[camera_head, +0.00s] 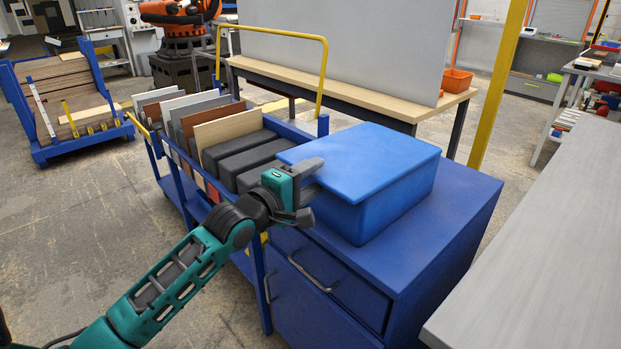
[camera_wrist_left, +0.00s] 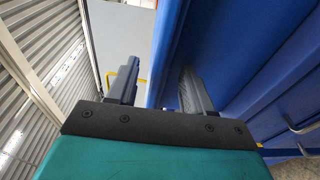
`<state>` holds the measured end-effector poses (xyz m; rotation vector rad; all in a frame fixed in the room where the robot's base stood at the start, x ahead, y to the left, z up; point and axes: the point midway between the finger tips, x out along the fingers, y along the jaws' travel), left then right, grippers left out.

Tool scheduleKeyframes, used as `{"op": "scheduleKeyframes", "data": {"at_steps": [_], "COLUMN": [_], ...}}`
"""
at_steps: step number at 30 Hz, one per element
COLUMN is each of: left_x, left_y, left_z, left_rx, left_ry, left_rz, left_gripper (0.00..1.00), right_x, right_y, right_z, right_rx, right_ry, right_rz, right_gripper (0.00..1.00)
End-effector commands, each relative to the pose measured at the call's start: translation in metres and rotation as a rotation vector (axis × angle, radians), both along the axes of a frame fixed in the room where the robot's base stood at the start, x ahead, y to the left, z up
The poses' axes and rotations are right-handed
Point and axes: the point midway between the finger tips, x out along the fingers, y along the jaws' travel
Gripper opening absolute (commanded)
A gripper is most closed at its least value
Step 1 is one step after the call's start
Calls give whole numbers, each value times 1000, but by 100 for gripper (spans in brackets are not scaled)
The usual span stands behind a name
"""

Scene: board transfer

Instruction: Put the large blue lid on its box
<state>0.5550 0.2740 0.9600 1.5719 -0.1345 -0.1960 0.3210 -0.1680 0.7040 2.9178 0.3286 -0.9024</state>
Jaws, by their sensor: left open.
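The large blue lid (camera_head: 370,155) lies on top of the blue box (camera_head: 390,205) in the head view. It looks about level, and its left side sticks out past the box wall. My left gripper (camera_head: 314,176) is at the lid's near left corner, with one finger above the lid and one below. In the left wrist view the open fingers (camera_wrist_left: 158,88) stand on either side of the lid's edge (camera_wrist_left: 168,50). I cannot tell whether either finger touches the lid. The far side of the box is hidden under the lid. My right gripper is not in view.
The box stands on a blue cabinet (camera_head: 455,215) with drawers. To the left, a blue cart (camera_head: 172,178) holds upright boards and dark blocks. A yellow rail (camera_head: 322,75) and a wooden bench (camera_head: 415,109) stand behind. A grey table (camera_head: 550,240) is at the right.

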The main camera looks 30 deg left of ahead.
Motion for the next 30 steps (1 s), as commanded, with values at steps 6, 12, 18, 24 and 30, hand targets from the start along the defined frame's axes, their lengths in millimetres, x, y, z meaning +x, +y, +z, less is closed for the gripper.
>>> {"op": "scheduleKeyframes", "data": {"at_steps": [6,12,18,24,30], "left_x": [0,-20,-53,-85,-110], "left_y": [0,4,11,18,24], "left_z": [-1,-1,1,2,3], "left_rx": [1,-1,1,2,0], "left_ry": [3,5,5,4,3], "left_rz": [0,0,0,0,0], "left_gripper": [51,51,51,51,51], "right_x": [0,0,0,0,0], "right_y": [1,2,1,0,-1], "right_z": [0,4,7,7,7], "right_rx": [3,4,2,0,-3], "right_ry": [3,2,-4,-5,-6], "right_rz": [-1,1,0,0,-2], "right_gripper": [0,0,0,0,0]}}
